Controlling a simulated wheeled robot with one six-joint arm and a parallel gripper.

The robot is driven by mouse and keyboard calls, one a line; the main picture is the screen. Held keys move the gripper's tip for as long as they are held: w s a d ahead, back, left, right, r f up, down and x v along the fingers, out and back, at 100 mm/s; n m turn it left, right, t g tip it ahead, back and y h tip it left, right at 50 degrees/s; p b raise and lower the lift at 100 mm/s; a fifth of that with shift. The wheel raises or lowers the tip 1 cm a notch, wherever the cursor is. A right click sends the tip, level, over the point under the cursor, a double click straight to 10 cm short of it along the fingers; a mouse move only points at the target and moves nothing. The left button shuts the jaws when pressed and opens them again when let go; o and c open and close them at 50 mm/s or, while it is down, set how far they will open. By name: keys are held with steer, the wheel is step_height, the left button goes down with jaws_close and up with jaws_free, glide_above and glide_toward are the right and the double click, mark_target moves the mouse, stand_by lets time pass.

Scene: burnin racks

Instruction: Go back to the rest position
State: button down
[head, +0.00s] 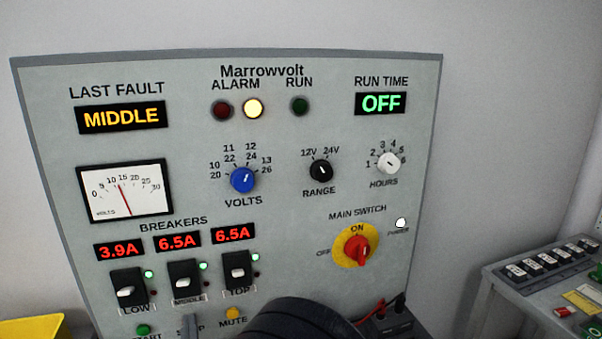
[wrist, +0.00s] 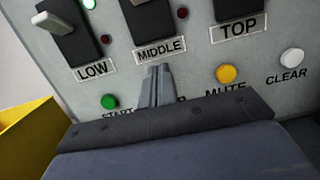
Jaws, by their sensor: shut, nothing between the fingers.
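My gripper (wrist: 157,85) is shut and empty in the wrist view. Its grey fingertips stand in front of the panel, just below the MIDDLE label and between the green START button (wrist: 109,102) and the yellow MUTE button (wrist: 227,74). The fingers hide the button there and most of its label. Whether the tips touch the panel, I cannot tell. In the head view, part of my arm covers the panel's lower edge. The grey Marrowvolt panel (head: 205,205) shows MIDDLE as last fault and OFF as run time.
The LOW (head: 127,289), MIDDLE (head: 184,281) and TOP (head: 238,271) breakers have lit green lamps. The red main switch (head: 358,248) points to ON. A yellow bin (wrist: 25,140) stands at left. Another control box (head: 545,268) stands at right. A white CLEAR button (wrist: 292,58) is right of MUTE.

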steer(key=shift+v, duration=1.1)
steer(key=shift+w+r, duration=0.1)
steer(key=shift+w, duration=0.05)
